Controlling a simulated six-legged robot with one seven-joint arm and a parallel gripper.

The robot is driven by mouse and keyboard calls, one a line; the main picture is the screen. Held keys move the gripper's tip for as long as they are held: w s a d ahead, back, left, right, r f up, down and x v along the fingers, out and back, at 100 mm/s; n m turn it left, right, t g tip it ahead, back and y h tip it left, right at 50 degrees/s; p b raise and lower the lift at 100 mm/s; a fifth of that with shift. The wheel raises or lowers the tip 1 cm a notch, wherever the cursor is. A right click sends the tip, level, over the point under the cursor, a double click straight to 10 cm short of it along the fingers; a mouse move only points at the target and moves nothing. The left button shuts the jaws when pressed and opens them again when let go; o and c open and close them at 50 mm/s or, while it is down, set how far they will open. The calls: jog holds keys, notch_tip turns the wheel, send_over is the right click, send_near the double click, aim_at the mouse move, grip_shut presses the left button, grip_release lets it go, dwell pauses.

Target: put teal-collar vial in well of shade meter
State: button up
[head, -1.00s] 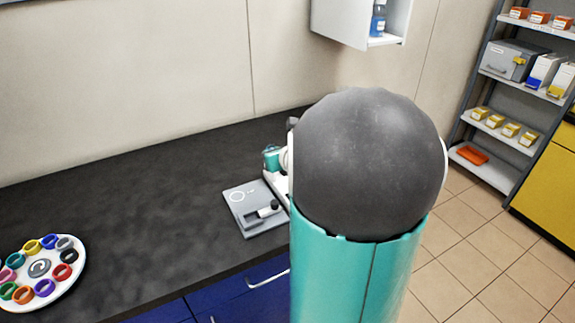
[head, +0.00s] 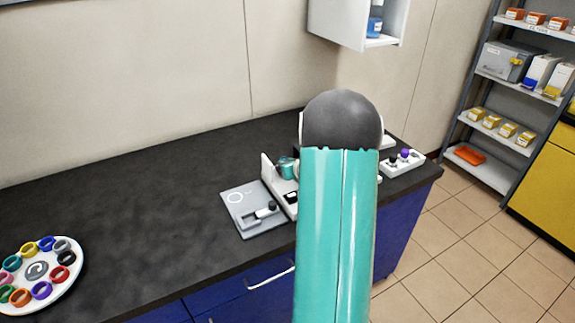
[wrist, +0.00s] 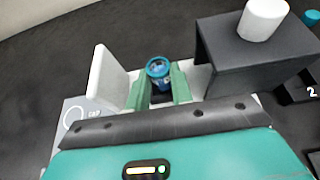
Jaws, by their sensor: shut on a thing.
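In the wrist view, my gripper (wrist: 160,92) has its two green fingers closed around a small vial with a teal collar (wrist: 158,67). The vial's round top shows between the fingers; its lower part is hidden, so I cannot tell whether it touches anything. Below it is a white device with an upright white plate (wrist: 107,76), perhaps the shade meter. The plate stands just left of the fingers. The well is not visible. In the head view the plate (head: 268,172) shows left of my arm, which hides much of the device.
A black block (wrist: 225,58) with a white cylinder on top (wrist: 262,20) stands close right of the fingers. A grey plate with a ring mark (head: 243,192) lies left of the device. A round carousel of coloured rings (head: 62,292) is far left. Counter between is clear.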

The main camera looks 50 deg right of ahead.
jog(key=shift+f, duration=0.25)
jog(key=o, duration=0.9)
jog(key=shift+o, duration=0.2)
